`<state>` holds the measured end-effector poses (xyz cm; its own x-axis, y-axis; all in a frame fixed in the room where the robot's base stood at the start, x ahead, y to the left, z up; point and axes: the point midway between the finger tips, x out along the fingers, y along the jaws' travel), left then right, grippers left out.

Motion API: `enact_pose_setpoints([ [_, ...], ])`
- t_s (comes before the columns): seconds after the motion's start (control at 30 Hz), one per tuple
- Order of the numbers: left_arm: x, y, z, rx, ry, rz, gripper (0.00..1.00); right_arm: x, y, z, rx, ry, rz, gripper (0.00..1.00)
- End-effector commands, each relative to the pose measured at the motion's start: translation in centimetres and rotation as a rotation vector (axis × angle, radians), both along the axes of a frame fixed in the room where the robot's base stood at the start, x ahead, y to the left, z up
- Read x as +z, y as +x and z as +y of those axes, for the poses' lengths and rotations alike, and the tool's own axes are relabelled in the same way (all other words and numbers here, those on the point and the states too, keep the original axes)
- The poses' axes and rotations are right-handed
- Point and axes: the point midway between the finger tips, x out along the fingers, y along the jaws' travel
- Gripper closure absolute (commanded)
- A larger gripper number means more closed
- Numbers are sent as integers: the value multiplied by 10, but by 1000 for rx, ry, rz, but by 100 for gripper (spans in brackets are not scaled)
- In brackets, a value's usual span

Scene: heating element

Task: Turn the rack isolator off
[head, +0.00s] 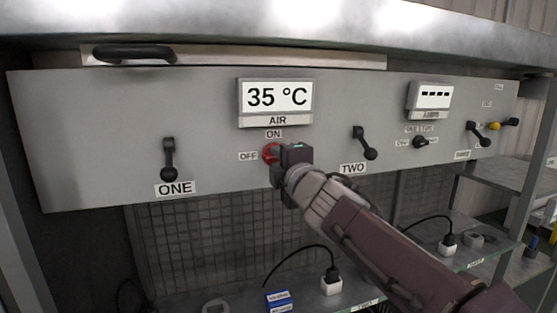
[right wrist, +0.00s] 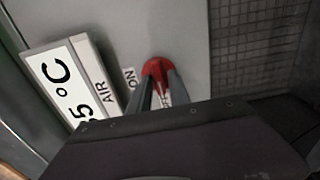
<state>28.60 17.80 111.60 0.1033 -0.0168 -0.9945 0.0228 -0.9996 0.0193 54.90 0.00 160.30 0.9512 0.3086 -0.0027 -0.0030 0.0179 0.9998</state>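The rack isolator is a red rotary knob (head: 268,153) on the grey panel below the AIR display. An ON label (head: 273,134) is above it and an OFF label (head: 248,156) is to its left. My right gripper (head: 279,157) is at the knob and hides much of it in the head view. In the right wrist view, its two fingers (right wrist: 161,87) reach to the red knob (right wrist: 157,67), with part of the red between them. I cannot tell whether they press on it. The knob's exact setting is hard to read. My left gripper is not in view.
Black levers ONE (head: 169,160) and TWO (head: 365,143) flank the knob on the panel (head: 90,120). The AIR display (head: 276,98) reads 35 °C. A black handle (head: 134,53) is at the upper left. Plugs with cables stand on the shelf below.

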Motion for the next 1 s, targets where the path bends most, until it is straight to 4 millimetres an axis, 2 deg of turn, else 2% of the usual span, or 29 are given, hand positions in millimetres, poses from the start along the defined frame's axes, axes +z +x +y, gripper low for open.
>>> enact_pose_setpoints([
  [0.37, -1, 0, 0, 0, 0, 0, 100, 1, -3, -1, 1, 4, -2, 65],
  [0.47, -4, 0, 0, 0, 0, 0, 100, 1, -14, -4, 1, 5, -3, 65],
  [0.7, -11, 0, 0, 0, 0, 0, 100, 1, -63, -20, 1, 4, -4, 65],
  [0.8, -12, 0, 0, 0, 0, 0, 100, 1, -77, -24, 2, 3, -3, 65],
  [1.0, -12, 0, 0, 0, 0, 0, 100, 0, -87, -28, 0, 1, 0, 65],
])
